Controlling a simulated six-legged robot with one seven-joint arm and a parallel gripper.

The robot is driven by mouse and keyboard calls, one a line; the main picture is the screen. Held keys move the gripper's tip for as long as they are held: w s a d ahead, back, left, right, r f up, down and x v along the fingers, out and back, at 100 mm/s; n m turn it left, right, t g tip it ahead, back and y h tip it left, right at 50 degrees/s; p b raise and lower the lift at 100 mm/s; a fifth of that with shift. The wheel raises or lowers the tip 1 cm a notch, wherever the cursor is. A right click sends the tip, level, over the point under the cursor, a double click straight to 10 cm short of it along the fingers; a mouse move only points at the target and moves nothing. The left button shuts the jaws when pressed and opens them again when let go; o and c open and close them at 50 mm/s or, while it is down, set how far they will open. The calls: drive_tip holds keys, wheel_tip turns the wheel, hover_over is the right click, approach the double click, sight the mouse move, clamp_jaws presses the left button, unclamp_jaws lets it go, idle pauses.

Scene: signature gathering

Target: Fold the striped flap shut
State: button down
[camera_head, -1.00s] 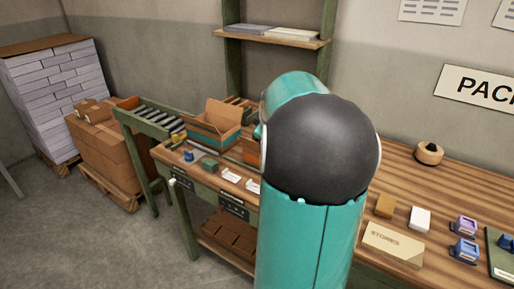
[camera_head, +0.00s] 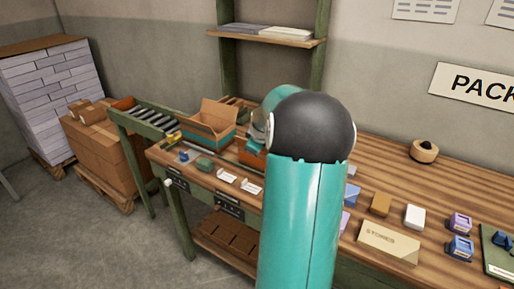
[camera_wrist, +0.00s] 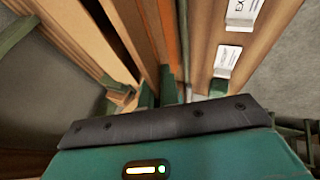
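An open cardboard box (camera_head: 194,141) with a teal band stands on the workbench left of my arm, its flaps raised. The tall back flap (camera_head: 218,112) stands up. I cannot make out stripes on any flap. In the wrist view, brown board-like edges (camera_wrist: 60,35) run along the left; I cannot tell whether they belong to the box. My gripper is hidden behind my arm in the head view, near an orange container (camera_head: 250,156) right of the box. The wrist view shows its dark-edged teal housing, but its fingers and opening are not clear.
White cards (camera_head: 226,176) lie along the bench front; they also show in the wrist view (camera_wrist: 227,60). A green item (camera_head: 204,165) sits beside them. A roller conveyor (camera_head: 150,119) stands left of the box. Stamps and a "STORES" box (camera_head: 388,241) occupy the right side.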

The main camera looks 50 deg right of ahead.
idle(0.4)
drive_tip(key=y, duration=0.1)
drive_tip(key=d+y, duration=0.1)
drive_tip(key=y, duration=0.1)
drive_tip(key=shift+d+r+m, duration=0.1)
drive_tip(key=shift+r+m, duration=0.05)
drive_tip(key=shift+m, duration=0.25)
drive_tip(key=shift+w+d+f+m+g+y, duration=0.15)
drive_tip(key=shift+d+m+y, duration=0.3)
drive_tip(key=shift+y, duration=1.2)
drive_tip(key=shift+d+f+m+g+y, duration=0.15)
drive_tip(key=shift+d+y, duration=0.45)
drive_tip(key=shift+y, duration=1)
drive_tip(key=shift+w+d+f+m+g+y, duration=0.15)
drive_tip(key=shift+d+m+y, duration=0.35)
drive_tip(key=shift+y, duration=1.15)
drive_tip(key=shift+s+d, duration=0.1)
drive_tip(key=shift+s, duration=0.05)
drive_tip(key=c, duration=1.6)
unclamp_jaws()
drive_tip(key=shift+f, duration=0.1)
drive_tip(key=shift+c, duration=0.2)
